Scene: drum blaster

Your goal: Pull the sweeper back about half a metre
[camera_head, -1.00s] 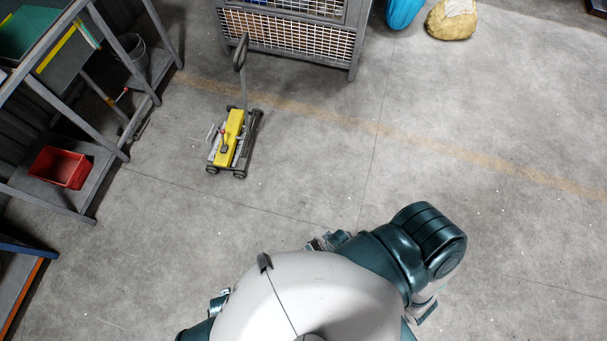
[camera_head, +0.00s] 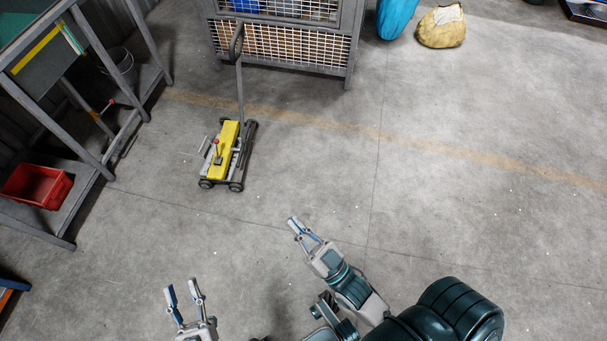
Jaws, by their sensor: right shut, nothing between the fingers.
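The sweeper (camera_head: 224,150) is a low yellow and grey wheeled machine with a tall thin dark handle (camera_head: 238,60) rising from it. It stands upright on the floor, left of the view's middle, with the handle's looped top in front of the mesh cage. My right gripper (camera_head: 295,226) is shut and empty, in front of the sweeper and to its right, apart from it. My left gripper (camera_head: 183,287) is open and empty at the bottom left, further from the sweeper. Neither gripper touches the sweeper or its handle.
A grey mesh cage (camera_head: 283,45) stands just behind the sweeper. A metal bench (camera_head: 100,70) with a red bin (camera_head: 37,186) on its lower shelf is at the left. A blue bag (camera_head: 396,15) and a yellowish sack (camera_head: 442,28) stand at the back. The floor (camera_head: 470,210) at right is clear.

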